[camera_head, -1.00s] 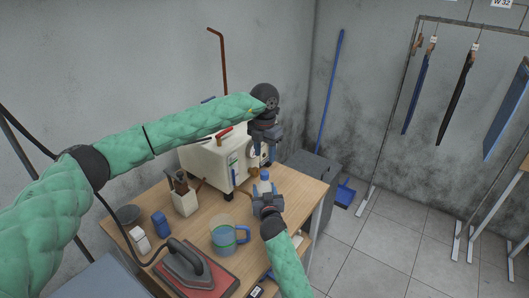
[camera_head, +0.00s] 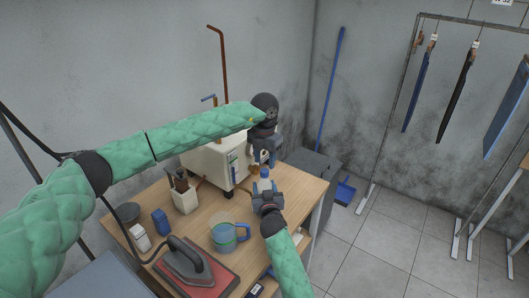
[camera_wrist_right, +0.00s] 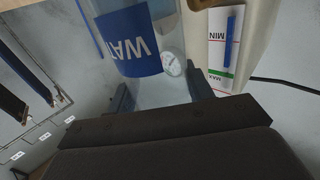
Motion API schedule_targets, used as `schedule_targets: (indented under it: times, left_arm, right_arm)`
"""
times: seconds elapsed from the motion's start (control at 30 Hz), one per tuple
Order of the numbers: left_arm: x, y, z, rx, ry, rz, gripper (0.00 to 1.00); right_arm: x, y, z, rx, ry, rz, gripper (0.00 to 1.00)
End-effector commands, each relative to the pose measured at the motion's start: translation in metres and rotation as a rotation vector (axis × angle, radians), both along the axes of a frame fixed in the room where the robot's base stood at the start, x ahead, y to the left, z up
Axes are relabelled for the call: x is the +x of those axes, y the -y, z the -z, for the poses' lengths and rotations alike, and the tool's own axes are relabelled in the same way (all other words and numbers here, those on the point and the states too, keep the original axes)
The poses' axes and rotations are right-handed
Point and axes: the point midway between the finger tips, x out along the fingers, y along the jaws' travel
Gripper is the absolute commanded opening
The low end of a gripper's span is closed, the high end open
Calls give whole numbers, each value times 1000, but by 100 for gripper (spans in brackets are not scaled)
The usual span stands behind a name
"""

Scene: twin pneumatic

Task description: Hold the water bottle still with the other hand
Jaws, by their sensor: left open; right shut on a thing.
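The water bottle (camera_head: 265,184) stands at the table's right side, in front of the white boiler (camera_head: 207,163). It is clear, with a blue cap and a blue label; the right wrist view shows it close up (camera_wrist_right: 136,40), with part of the label's lettering. My right gripper (camera_head: 266,196) is shut around the bottle. My left gripper (camera_head: 262,157) is open, above and just behind the bottle, beside the boiler's front. Its fingers are small and partly hidden, and I cannot tell whether they touch anything.
An iron (camera_head: 186,260) rests on a red pad at the table's front. A measuring jug (camera_head: 225,237), a blue bottle (camera_head: 160,222) and a tool holder (camera_head: 185,200) stand left of my right arm. A grey cabinet (camera_head: 315,168) is behind the table's right edge.

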Motion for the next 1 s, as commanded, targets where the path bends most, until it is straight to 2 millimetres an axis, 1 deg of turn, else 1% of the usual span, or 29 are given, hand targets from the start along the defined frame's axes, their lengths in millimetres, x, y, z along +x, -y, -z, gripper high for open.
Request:
schedule_targets:
  times: [0.03,0.1,0.3,0.4,0.63,0.67,0.7,0.87,0.9,1.0]
  left_arm:
    - [-1,0,9,0,-2,0,45]
    - [0,0,19,0,-1,0,45]
    - [0,0,39,0,-1,0,45]
    - [0,0,43,-1,-1,0,45]
    - [0,0,44,0,0,0,45]
    - [0,0,44,0,0,0,41]
    - [0,0,44,0,0,0,33]
    - [0,0,43,0,0,0,2]
    - [0,0,43,0,0,0,0]
    - [0,0,43,0,0,1,0]
  right_arm:
    - [0,0,1,0,-1,0,0]
    - [0,0,1,0,-1,0,0]
    - [0,0,1,0,-1,0,0]
    - [0,0,1,0,-1,0,0]
    - [0,0,1,0,-1,0,0]
    - [0,0,1,0,-1,0,0]
    - [0,0,1,0,-1,0,0]
    - [0,0,1,0,-1,0,0]
    - [0,0,1,0,-1,0,0]
    - [0,0,1,0,-1,0,0]
